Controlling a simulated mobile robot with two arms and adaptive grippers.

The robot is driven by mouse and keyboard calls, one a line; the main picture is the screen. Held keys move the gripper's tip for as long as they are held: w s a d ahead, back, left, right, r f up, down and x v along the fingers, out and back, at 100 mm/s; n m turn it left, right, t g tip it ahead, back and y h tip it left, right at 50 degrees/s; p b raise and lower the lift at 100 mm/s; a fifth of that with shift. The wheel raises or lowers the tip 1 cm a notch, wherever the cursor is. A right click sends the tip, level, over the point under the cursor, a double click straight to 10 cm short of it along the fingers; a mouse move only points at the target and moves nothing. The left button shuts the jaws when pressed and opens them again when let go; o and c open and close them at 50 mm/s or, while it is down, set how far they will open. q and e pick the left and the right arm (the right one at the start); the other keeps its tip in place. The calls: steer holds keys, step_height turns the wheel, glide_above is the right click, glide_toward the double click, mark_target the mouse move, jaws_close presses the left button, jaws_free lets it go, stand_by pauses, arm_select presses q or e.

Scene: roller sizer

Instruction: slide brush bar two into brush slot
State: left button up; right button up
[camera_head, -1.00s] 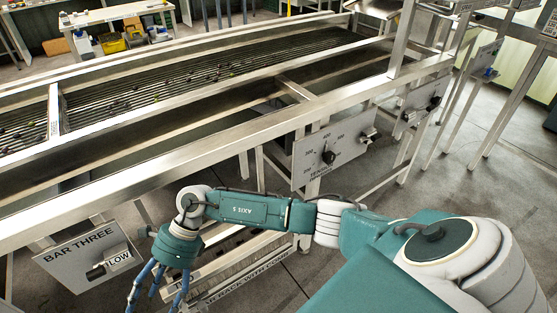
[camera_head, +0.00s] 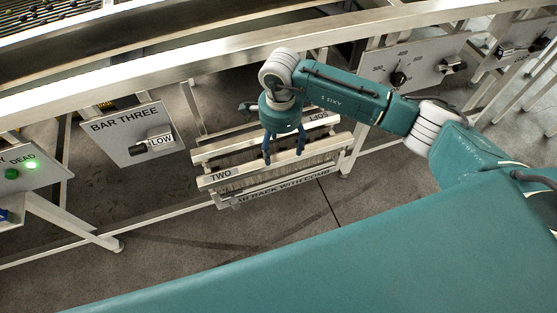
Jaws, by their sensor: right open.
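A bar lettered TWO (camera_head: 221,176), with bristles along it, lies in a low rack beneath the machine's front rail in the head view. My right gripper (camera_head: 284,151) points down over the rack, its two blue fingers apart, near the bar's middle. Nothing shows between the fingers, and I cannot tell whether they touch the bar. A plate lettered SOFT (camera_head: 318,117) shows upside down behind the gripper. I cannot make out the brush slot. My left gripper is not in view.
The BAR THREE panel (camera_head: 125,130) with a LOW switch hangs left of the rack. A panel with a green light (camera_head: 31,165) stands farther left. A dial panel (camera_head: 410,70) is at upper right. The steel rail (camera_head: 190,75) runs above. Floor in front is bare.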

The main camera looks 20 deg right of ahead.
mark_target(279, 159)
steer(key=f, duration=0.1)
steer(key=f+b, duration=0.1)
steer(key=f, duration=0.2)
steer(key=shift+s+a+f+b, duration=0.1)
steer(key=shift+s+a+b, duration=0.2)
steer(key=shift+b, duration=0.1)
steer(key=shift+f, duration=0.2)
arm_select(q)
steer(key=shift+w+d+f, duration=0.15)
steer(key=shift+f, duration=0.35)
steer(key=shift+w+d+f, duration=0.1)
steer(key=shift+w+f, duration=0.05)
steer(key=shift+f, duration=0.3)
arm_select(e)
steer(key=shift+r, duration=0.1)
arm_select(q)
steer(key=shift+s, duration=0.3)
arm_select(e)
steer(key=c, duration=1.7)
steer(key=shift+r, duration=0.1)
arm_select(q)
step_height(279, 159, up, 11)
steer(key=p, duration=1.1)
arm_select(e)
step_height(279, 159, up, 20)
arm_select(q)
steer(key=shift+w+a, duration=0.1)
